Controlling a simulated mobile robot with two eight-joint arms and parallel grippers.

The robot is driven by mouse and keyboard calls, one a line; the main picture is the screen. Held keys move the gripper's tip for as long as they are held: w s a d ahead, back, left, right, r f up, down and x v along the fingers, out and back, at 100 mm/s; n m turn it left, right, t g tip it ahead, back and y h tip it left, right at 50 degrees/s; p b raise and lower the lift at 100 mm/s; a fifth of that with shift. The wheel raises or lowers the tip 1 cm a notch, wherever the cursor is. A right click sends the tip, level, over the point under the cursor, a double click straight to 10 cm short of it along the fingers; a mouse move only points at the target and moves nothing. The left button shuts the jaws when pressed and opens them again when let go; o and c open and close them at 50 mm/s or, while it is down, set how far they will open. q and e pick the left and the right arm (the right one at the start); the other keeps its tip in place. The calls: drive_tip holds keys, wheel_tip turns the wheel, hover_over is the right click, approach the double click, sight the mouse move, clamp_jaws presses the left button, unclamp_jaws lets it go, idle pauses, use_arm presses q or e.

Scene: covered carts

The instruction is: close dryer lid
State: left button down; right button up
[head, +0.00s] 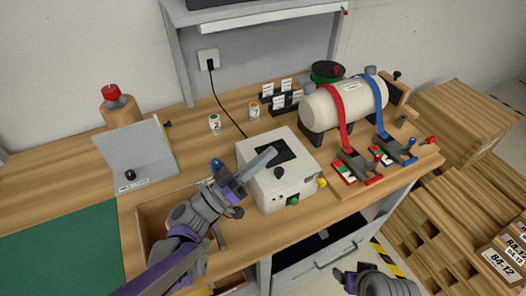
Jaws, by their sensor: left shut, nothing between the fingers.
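A white box-shaped device (290,188), which looks like the dryer, stands on the wooden bench. Its top has a dark square area (268,145); I cannot tell whether that is an opening or a panel. A black knob, a green button and a yellow knob are on its sides. My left gripper (271,155) is shut and empty, with its grey fingers reaching over the top of the box. They hide part of the dark square, and I cannot tell whether they touch it. My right gripper (347,278) is partly in view at the bottom edge, low and away from the box.
A grey folded panel (138,148) with a label stands left. A wooden-edged recess (150,215) lies below it. A cream tank (345,103) with red and blue straps stands right, with clamps (357,166) in front. Small jars (214,122) sit behind. An open drawer (330,255) is below.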

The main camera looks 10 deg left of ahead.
idle(0.6)
use_arm(q)
wheel_tip(320, 180, up, 10)
drive_tip(key=p, duration=0.2)
drive_tip(key=shift+p, duration=0.35)
drive_tip(key=shift+f, duration=0.15)
